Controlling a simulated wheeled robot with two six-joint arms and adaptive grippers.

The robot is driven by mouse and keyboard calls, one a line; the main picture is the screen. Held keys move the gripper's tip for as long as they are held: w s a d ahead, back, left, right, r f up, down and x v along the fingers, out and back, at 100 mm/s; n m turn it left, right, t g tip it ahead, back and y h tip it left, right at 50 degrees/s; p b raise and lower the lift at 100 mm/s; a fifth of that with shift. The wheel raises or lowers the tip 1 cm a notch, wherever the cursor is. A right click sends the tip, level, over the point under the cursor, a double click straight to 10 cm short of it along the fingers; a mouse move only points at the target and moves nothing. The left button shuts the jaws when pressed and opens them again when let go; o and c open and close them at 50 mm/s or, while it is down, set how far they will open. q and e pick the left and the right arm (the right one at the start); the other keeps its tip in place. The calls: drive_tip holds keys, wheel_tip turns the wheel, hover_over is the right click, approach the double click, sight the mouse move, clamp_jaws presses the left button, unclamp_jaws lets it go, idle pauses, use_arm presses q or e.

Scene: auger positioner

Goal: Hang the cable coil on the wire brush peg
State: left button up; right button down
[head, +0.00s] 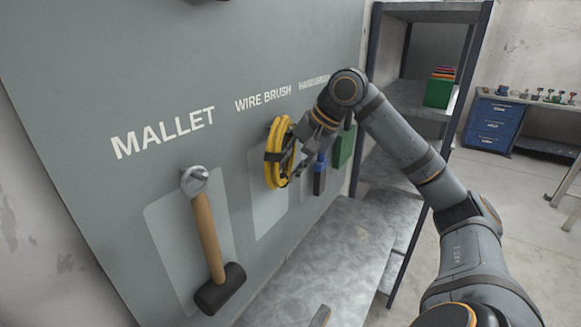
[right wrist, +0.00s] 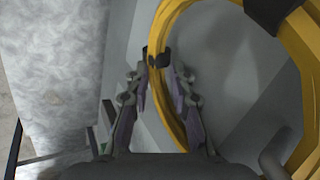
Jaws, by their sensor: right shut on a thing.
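The yellow cable coil (head: 276,158), bound with black ties, is upright against the grey board under the words WIRE BRUSH. My right gripper (head: 300,155) is at the coil's right side, shut on it. In the right wrist view the coil (right wrist: 290,50) fills the upper right, and the fingers of my right gripper (right wrist: 159,62) close around its near strand. A pale outline (head: 266,215) shows below the coil. My left gripper is not in view.
A mallet (head: 208,235) hangs on its peg at the left. A blue-and-black tool (head: 319,175) and a green item (head: 343,148) hang right of the coil, close to my right gripper. A grey worktop (head: 325,250) lies below; a shelf rack (head: 440,12) stands beyond.

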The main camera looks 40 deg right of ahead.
drive_tip(key=c, duration=1.1)
unclamp_jaws()
drive_tip(key=shift+w, duration=0.15)
drive_tip(key=v, duration=0.7)
drive_tip(key=shift+r, duration=0.15)
